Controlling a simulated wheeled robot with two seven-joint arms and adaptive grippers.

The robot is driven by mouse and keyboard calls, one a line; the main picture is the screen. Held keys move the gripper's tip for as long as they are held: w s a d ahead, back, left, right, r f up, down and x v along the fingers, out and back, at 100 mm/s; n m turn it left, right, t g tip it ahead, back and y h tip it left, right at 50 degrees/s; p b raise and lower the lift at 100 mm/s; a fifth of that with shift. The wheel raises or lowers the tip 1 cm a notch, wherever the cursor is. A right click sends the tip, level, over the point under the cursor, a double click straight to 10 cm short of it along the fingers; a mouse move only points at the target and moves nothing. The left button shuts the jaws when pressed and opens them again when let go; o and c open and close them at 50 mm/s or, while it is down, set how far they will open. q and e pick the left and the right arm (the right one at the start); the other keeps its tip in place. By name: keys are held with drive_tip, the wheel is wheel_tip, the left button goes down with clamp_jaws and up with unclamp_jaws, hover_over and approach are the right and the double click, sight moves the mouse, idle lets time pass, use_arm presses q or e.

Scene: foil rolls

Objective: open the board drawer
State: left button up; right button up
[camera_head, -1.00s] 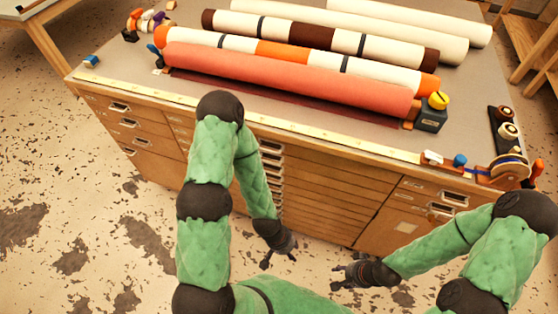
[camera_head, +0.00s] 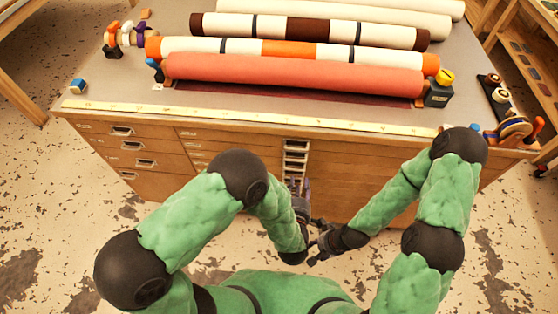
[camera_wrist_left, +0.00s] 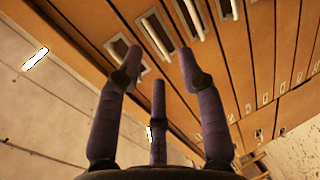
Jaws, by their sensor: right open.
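A wooden cabinet (camera_head: 150,183) with many flat drawers stands ahead, and the drawers in view look closed. A column of pale metal pulls (camera_head: 296,155) runs down its middle front; I cannot tell which belongs to the board drawer. My left gripper (camera_head: 302,189) is in front of the lower pulls, partly hidden by its own wrist. In the left wrist view its purple fingers (camera_wrist_left: 158,62) are spread, pointing at a recessed pull (camera_wrist_left: 156,35) on the drawer fronts. Contact cannot be made out. My right gripper (camera_head: 318,244) is open and empty, lower and beside the left wrist.
On the cabinet top lie a salmon roll (camera_head: 290,75), a striped roll (camera_head: 250,48) and pale rolls behind. A yellow ruler strip (camera_head: 250,115) runs along the front edge. The speckled floor (camera_head: 50,215) at left is clear.

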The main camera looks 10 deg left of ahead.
sight(299, 160)
use_arm(q)
drive_tip(key=shift+n+t, duration=0.3)
drive_tip(key=shift+n, duration=0.1)
drive_tip(key=shift+a+r+b+x, duration=0.15)
drive_tip(key=shift+b+x, duration=0.4)
drive_tip(key=shift+x, duration=1.1)
drive_tip(key=shift+a+r+b+x, duration=0.15)
drive_tip(key=shift+b+x, duration=0.35)
drive_tip(key=shift+x, duration=1.2)
drive_tip(key=shift+a+r+b+x, duration=0.15)
drive_tip(key=shift+b+x, duration=0.4)
drive_tip(key=shift+x, duration=1.1)
use_arm(e)
drive_tip(key=shift+x, duration=1.6)
use_arm(q)
drive_tip(key=shift+w+d, duration=0.1)
use_arm(e)
drive_tip(key=shift+d, duration=0.1)
use_arm(q)
clamp_jaws()
